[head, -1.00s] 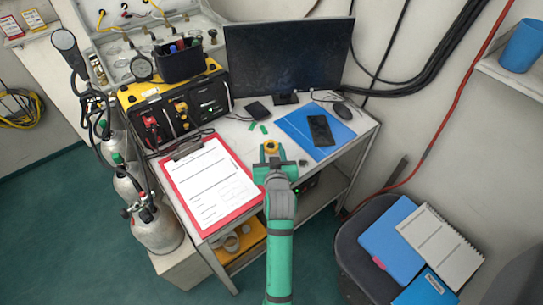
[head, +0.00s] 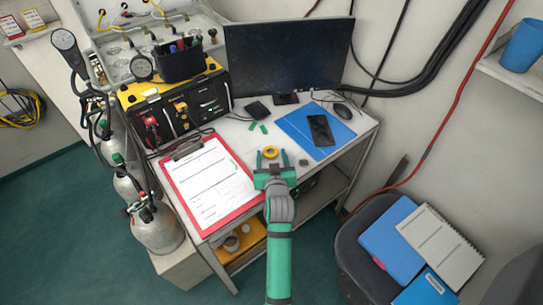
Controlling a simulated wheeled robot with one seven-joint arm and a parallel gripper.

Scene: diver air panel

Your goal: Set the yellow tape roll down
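The yellow tape roll (head: 270,152) lies on the white table top, between the clipboard and the blue folder. My gripper (head: 272,169) is just in front of the roll, on the side nearer to me. Its two fingers are spread and point toward the roll, with nothing visible between them. A small gap shows between the fingertips and the roll.
A red clipboard (head: 246,203) with papers lies left of my gripper. A small dark block (head: 303,162) sits to the right, and green pieces (head: 252,126) lie behind the roll. A blue folder (head: 298,134) carries a black phone (head: 320,130). A monitor (head: 288,57) stands at the back.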

